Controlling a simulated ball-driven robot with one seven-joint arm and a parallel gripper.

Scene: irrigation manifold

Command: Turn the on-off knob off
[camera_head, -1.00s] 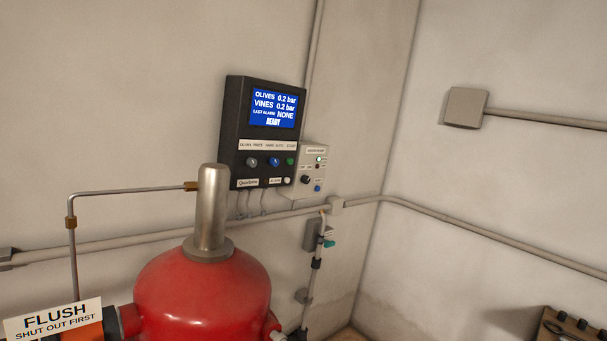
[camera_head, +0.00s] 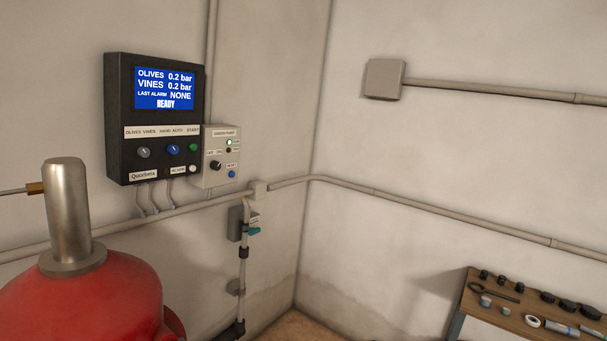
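A small light-grey box (camera_head: 209,182) on the wall carries a black knob (camera_head: 215,165) with small lettering beside it that looks like an off-on marking. The black knob's exact setting is too small to read. My gripper is not in view.
A red tank (camera_head: 85,302) with a metal neck (camera_head: 69,212) stands at lower left, in front of the wall. A pipe (camera_head: 430,211) runs along both walls. A bench (camera_head: 470,300) with tools and fittings is at lower right.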

